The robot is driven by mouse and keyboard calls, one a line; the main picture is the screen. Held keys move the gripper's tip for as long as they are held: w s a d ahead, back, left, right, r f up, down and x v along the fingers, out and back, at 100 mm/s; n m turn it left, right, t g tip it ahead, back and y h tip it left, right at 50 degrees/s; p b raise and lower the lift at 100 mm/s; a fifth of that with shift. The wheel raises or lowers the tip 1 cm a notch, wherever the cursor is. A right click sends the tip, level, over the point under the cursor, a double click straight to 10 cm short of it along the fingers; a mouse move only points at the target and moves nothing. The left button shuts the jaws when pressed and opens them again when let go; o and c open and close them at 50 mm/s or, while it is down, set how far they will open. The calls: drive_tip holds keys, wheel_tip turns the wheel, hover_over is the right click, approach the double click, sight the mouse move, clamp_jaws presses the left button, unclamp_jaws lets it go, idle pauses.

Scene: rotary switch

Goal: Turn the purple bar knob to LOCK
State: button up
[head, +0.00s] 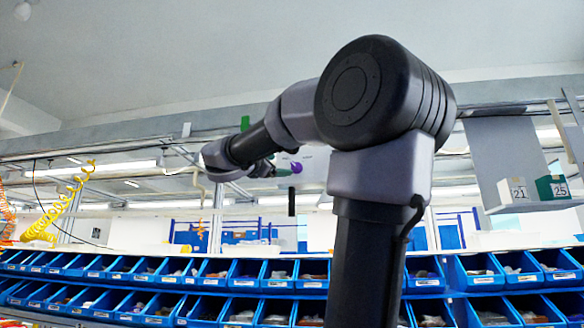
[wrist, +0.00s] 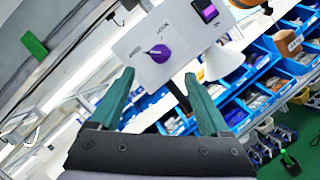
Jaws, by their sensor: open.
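The purple bar knob (wrist: 160,54) is on a white panel (wrist: 192,32) in the wrist view. A pale mark on the knob points left, toward small lettering that is hard to read. A label that looks like LOCK stands above the knob, slightly right. My gripper (wrist: 158,76) is open, its two green fingers spread in front of the panel, with the knob just beyond the gap between the tips. Nothing is between the fingers, and I see no contact. In the head view the knob (head: 296,168) is small, just right of my gripper (head: 277,171).
A second purple switch (wrist: 207,11) sits on the panel's upper right. A white cone-shaped thing (wrist: 222,61) is right of the panel. Rows of blue bins (head: 245,272) run along the bottom of the head view. A green block (wrist: 34,45) is on a grey beam.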

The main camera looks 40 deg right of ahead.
sight(294, 167)
drive_tip(key=x, duration=0.9)
drive_tip(key=shift+w+d, duration=0.2)
drive_tip(key=shift+d, duration=0.15)
clamp_jaws()
